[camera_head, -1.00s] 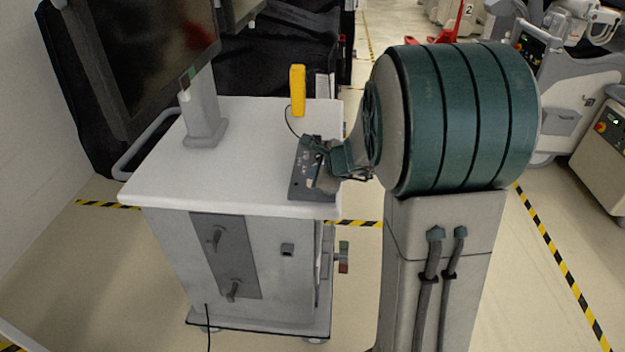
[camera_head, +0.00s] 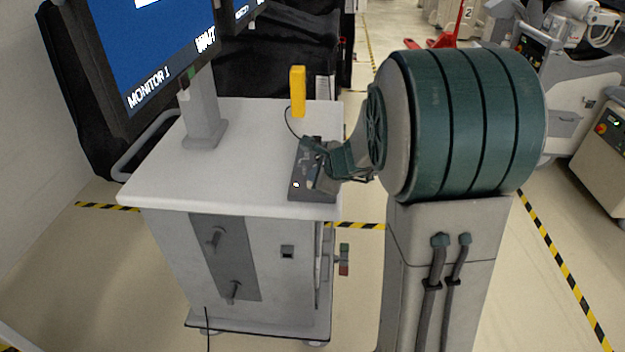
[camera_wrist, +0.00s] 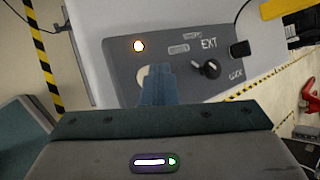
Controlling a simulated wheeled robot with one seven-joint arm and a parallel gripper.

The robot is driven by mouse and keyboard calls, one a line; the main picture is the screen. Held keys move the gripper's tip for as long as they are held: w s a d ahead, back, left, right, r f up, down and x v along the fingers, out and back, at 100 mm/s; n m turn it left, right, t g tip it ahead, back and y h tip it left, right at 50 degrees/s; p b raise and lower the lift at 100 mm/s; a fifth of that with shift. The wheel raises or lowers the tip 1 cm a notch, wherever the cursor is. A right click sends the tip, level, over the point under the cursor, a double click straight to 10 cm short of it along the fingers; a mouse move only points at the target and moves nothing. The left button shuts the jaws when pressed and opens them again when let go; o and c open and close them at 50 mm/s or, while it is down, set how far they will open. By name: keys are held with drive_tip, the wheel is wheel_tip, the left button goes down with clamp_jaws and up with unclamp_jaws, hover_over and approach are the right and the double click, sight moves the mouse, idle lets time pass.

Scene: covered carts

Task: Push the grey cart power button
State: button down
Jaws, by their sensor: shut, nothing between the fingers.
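The grey cart (camera_head: 262,262) has a white top (camera_head: 240,165) and a dark grey control panel (camera_head: 312,194) at its right edge. I cannot tell whether this patch is the power button. My gripper (camera_wrist: 158,72) is shut and empty, its tips over the patch; contact is unclear. In the head view my gripper (camera_head: 308,148) is over the panel.
The monitor (camera_head: 150,60) on the cart shows a blue screen reading MONITOR 1. A yellow block-like object (camera_head: 298,92) with a cable stands at the cart's back. Other carts (camera_head: 560,110) stand at the right. Striped tape (camera_head: 560,270) marks the open floor.

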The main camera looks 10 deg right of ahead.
drive_tip(key=shift+r, duration=0.2)
wheel_tip(320, 180, up, 6)
drive_tip(key=p, duration=0.5)
idle(0.6)
idle(1.0)
